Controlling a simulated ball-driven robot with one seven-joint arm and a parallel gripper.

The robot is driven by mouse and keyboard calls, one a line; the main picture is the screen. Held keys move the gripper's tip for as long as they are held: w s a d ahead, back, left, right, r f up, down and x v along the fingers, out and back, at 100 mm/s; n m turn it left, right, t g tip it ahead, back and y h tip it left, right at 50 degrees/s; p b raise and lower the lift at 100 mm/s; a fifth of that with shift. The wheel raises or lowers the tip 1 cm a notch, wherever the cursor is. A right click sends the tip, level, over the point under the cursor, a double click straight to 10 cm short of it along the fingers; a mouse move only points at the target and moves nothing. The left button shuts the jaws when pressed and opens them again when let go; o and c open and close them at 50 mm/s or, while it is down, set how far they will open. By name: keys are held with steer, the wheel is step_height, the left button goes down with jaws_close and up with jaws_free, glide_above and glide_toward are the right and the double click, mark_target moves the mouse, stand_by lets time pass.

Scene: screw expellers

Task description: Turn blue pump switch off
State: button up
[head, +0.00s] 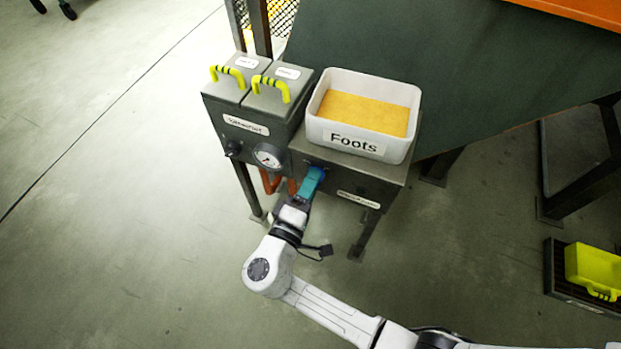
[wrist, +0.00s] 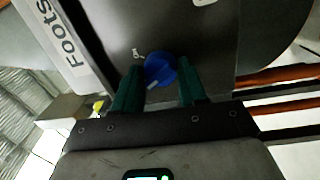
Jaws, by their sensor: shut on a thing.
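The blue pump switch (wrist: 160,68) is a round blue knob on the front of the grey metal box, with a small pale mark beside it. In the wrist view my gripper (wrist: 160,82) has its two green fingers on either side of the knob, shut on it. In the head view my gripper (head: 312,178) reaches the box front below the Foots bin. There the fingers cover most of the knob, so its turn angle is hard to tell.
The white Foots bin (head: 312,128) with orange-yellow contents stands on the box. Left of the knob are a pressure gauge (head: 268,156), a black knob (head: 233,149) and two lids with yellow handles (head: 228,75). Orange pipes (head: 271,182) run below. Open floor lies at left.

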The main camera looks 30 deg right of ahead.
steer(key=shift+f+n+p, duration=0.1)
steer(key=shift+n+p, duration=0.45)
steer(key=shift+n, duration=0.65)
steer(key=o, duration=1)
steer(key=shift+o, duration=0.2)
steer(key=shift+a, duration=0.15)
steer(key=v, duration=1)
steer(key=shift+s+p, duration=0.35)
steer(key=shift+p, duration=0.1)
steer(key=shift+a, duration=0.15)
